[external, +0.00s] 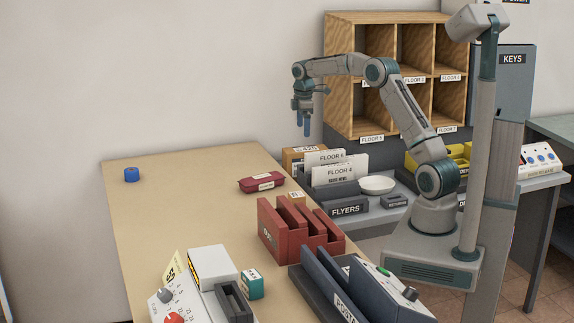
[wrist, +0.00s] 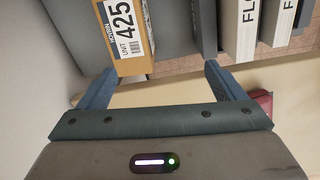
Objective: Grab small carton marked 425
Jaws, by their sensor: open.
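The small carton marked 425 is a brown box with a white label reading "UNIT 425" (wrist: 122,28), at the top of the wrist view. In the external view the carton (external: 291,160) stands behind the floor signs, partly hidden by them. My gripper (external: 304,122) hangs above the carton in the external view, pointing down and apart from it. In the wrist view my gripper (wrist: 155,85) has its two blue fingers spread wide, with nothing between them. The carton's lower end shows just beyond the left finger.
FLOOR signs (external: 333,168) in a holder stand right beside the carton. A maroon case (external: 261,182) and red file holder (external: 290,230) are on the tan table (external: 190,200). A wooden pigeonhole shelf (external: 345,80) stands behind.

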